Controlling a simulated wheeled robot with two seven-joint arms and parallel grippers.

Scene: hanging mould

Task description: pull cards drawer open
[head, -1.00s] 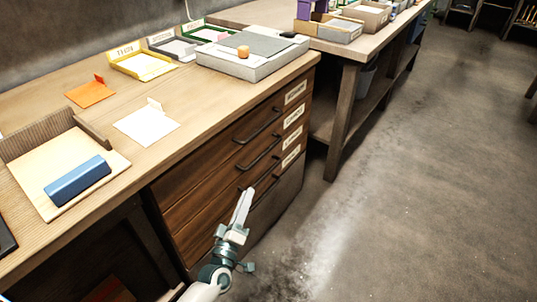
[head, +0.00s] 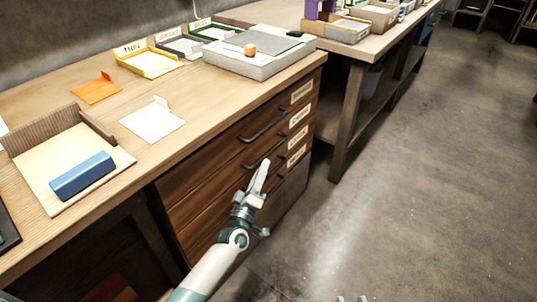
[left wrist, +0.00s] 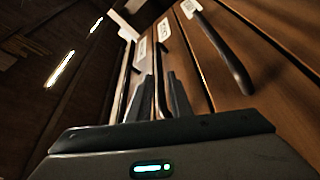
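The wooden drawer unit (head: 200,190) stands under the bench, with several stacked drawers, dark bar handles and pale labels too small to read surely. I cannot tell which label says cards. The drawers look shut. My left gripper (head: 262,172) is at the lower handles, below the upper handle (head: 262,127). In the left wrist view its two dark fingers (left wrist: 159,92) stand apart, pointing at the drawer fronts. A dark handle bar shows between or just beyond them; contact cannot be told. Two grey tips of my right gripper (head: 352,298) show apart at the bottom edge, empty.
The bench top (head: 190,85) holds a blue block (head: 82,176) on a tray, paper cards, a yellow tray (head: 150,62) and a grey slab (head: 255,58). A second bench (head: 345,120) stands at right. The floor (head: 420,190) right of the drawers is clear.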

